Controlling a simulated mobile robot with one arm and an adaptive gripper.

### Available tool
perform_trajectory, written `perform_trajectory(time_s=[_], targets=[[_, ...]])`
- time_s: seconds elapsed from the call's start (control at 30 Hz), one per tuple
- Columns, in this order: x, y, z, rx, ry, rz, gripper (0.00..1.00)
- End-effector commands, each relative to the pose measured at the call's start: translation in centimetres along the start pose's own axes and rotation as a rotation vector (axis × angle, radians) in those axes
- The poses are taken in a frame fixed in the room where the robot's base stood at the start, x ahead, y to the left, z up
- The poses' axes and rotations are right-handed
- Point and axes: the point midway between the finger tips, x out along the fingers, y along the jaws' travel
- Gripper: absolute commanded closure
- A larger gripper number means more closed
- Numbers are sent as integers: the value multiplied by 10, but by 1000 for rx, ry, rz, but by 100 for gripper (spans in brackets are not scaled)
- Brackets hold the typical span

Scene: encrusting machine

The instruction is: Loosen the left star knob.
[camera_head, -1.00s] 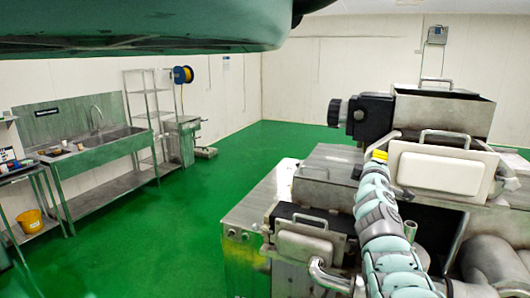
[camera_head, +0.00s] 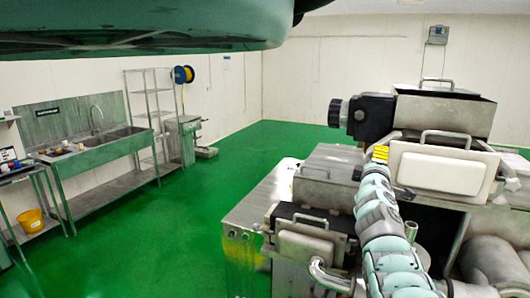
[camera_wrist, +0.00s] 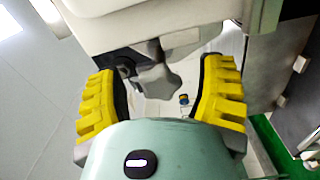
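The star knob (camera_wrist: 158,79) is a grey lobed knob in the wrist view, under the pale edge of a machine cover. My gripper (camera_wrist: 160,92) is open, with one yellow-padded finger on each side of the knob. Gaps show between both fingers and the knob, so it does not appear gripped. In the head view my gripper (camera_head: 380,153) reaches the left side of the upper white cover (camera_head: 442,170) of the encrusting machine. The knob is hidden in that view.
A lower machine cover with a handle (camera_head: 308,245) and a bent steel pipe (camera_head: 328,276) stand left of my arm. A hopper (camera_head: 445,107) is above. A sink bench (camera_head: 110,148) stands far left, with open green floor (camera_head: 175,235) between.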

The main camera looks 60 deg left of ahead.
Motion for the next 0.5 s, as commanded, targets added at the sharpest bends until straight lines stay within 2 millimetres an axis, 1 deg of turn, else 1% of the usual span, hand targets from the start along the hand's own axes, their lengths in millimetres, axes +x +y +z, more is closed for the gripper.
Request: perform_trajectory(time_s=[0.27, 0.5], targets=[[-1, 1, 0, 1, 1, 2, 31], [-13, 1, 1, 2, -4, 6, 31]])
